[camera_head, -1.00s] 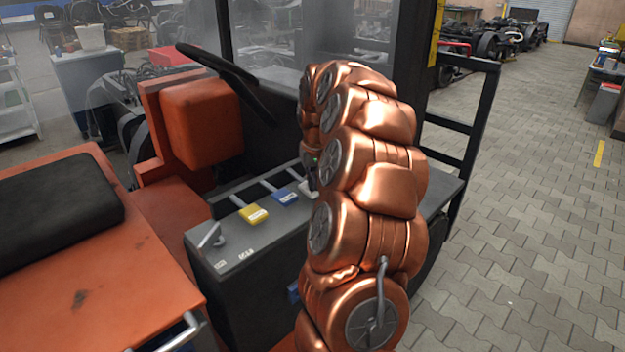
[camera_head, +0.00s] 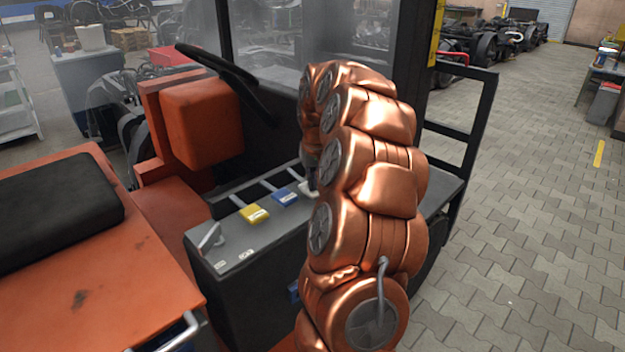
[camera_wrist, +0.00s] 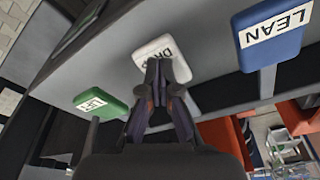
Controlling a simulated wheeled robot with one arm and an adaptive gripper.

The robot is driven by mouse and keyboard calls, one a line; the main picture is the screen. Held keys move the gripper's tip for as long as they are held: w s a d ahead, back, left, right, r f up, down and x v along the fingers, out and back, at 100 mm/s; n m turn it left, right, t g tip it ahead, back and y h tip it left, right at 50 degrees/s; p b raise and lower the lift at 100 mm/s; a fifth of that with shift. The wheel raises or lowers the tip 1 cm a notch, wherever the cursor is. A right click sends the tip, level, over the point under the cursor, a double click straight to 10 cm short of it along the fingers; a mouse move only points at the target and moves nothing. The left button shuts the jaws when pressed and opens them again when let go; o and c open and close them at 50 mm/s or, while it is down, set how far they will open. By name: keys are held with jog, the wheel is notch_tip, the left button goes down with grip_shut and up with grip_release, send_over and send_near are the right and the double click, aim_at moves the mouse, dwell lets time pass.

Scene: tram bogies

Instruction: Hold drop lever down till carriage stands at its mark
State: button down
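The drop lever has a white paddle (camera_wrist: 158,58) marked DROP, on a dark control console. In the head view the paddle (camera_head: 306,187) is a small white patch mostly hidden by my copper arm. In the wrist view my gripper (camera_wrist: 161,66) has its fingertips together against or just over the near part of the white paddle. Nothing shows between the fingers, and firm contact cannot be told. I cannot make out the carriage or its mark; the cab frame, seat and my arm block much of the view ahead.
A blue LEAN lever (camera_wrist: 270,36) and a green lever (camera_wrist: 101,107) flank the white one. A yellow lever (camera_head: 254,214) stands farther left on the console (camera_head: 248,250). An orange seat-like block (camera_head: 202,122) and steering bar are beyond. The paved floor (camera_head: 540,190) is clear at right.

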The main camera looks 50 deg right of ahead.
dwell(0.4)
notch_tip(320, 180, up, 7)
jog(key=p, duration=0.1)
jog(key=shift+r+p, duration=0.2)
jog(key=shift+p, duration=0.15)
dwell(0.5)
jog(key=s+a+n+g+y, duration=0.15)
jog(key=s+a, duration=0.25)
jog(key=a, duration=0.9)
jog(key=s+a+n+t, duration=0.1)
jog(key=s+a+n, duration=0.2)
jog(key=a, duration=0.9)
jog(key=s+a+f+g, duration=0.1)
jog(key=s+a+f, duration=0.1)
jog(key=s+a, duration=0.2)
jog(key=s+a+f+n+g, duration=0.1)
jog(key=s+a+f, duration=0.2)
jog(key=s, duration=0.8)
jog(key=s+a+f+g, duration=0.1)
jog(key=s+a+f, duration=0.1)
jog(key=s+a, duration=0.3)
jog(key=s, duration=0.3)
jog(key=shift+f+n, duration=0.35)
jog(key=shift+a, duration=0.1)
